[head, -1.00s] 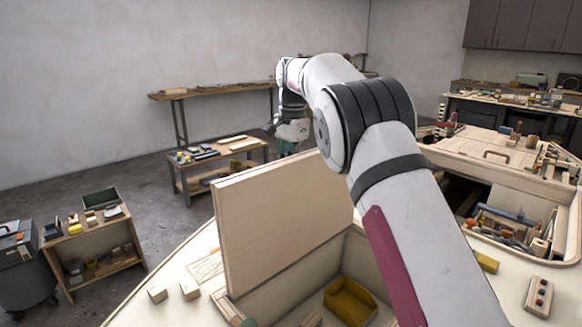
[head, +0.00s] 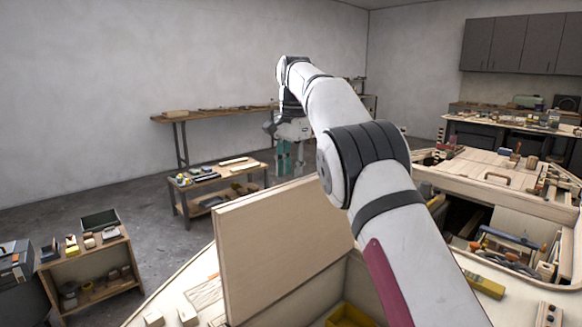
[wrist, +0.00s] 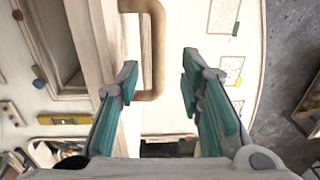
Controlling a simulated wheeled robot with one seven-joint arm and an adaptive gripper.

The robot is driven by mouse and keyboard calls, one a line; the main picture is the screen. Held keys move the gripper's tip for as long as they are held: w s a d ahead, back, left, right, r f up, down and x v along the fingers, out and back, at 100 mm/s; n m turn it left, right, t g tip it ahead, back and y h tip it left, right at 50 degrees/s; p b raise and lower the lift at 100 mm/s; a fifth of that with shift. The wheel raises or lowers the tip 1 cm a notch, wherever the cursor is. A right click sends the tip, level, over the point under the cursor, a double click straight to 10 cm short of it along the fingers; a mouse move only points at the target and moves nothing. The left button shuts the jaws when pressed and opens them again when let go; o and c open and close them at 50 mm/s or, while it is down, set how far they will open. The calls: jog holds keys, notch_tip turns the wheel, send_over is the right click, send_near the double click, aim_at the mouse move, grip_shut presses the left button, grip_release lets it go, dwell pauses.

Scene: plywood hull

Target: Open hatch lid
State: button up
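The hatch lid (head: 285,245) is a pale plywood panel. In the head view it stands upright along the edge of its opening, with the compartment below exposed. My gripper (head: 286,165) is beyond the lid, above its top edge, with its green fingers hanging down. In the wrist view my gripper (wrist: 158,80) is open, its two fingers well apart and empty. A wooden handle (wrist: 151,50) on the lid's far side shows beyond the fingertips, nearer the left finger. I cannot tell that anything touches it.
A yellow bin (head: 350,316) sits inside the open compartment. Small wooden blocks (head: 187,315) lie on the deck left of the lid. A low bench (head: 215,178) with tools stands on the floor behind, and a small shelf (head: 88,262) stands at left. Air above the lid is clear.

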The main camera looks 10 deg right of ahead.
jog(key=shift+r, duration=0.45)
